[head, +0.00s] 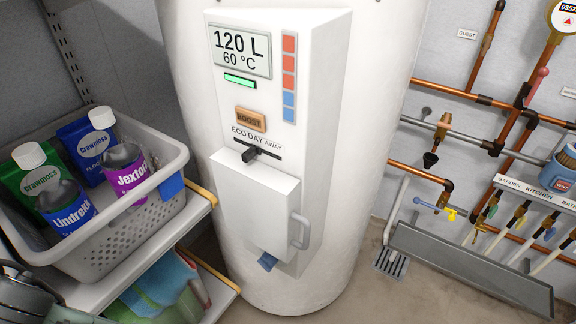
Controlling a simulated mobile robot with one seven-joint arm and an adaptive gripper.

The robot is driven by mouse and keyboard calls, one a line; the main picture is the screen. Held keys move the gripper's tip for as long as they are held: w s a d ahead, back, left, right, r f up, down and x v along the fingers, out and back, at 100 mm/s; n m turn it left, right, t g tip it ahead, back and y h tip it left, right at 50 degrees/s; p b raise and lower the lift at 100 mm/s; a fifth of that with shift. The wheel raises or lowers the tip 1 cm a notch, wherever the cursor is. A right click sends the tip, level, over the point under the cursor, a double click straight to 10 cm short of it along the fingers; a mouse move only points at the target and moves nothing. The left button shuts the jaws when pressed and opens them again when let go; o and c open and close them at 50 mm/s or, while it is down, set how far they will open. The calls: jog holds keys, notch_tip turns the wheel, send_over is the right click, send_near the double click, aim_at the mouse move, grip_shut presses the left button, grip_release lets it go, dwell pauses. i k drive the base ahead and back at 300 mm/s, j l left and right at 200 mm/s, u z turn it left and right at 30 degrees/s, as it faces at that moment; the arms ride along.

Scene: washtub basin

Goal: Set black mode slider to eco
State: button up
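The black mode slider (251,154) sticks out of a horizontal slot on the white front panel (222,104) of a tall water heater. Above the slot are the labels ECO, DAY and AWAY, from left to right. The slider stands around the middle of the slot, near DAY and right of ECO. Nothing touches it. A dark grey metal part at the bottom left corner, cut off by the picture edge, looks like my gripper (22,292). It is far from the slider, and its fingers cannot be made out.
A display (241,51) and a BOOST button (250,119) sit above the slider; a white box (258,207) with a handle juts out below. A grey basket (120,246) of bottles stands on a shelf at left. Copper pipes and valves line the right wall. Space before the panel looks clear.

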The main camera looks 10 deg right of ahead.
aim_at(250, 154)
jog(key=k+j+z, duration=0.2)
jog(key=z, duration=0.15)
jog(key=k+z, duration=0.35)
jog(key=j, duration=0.05)
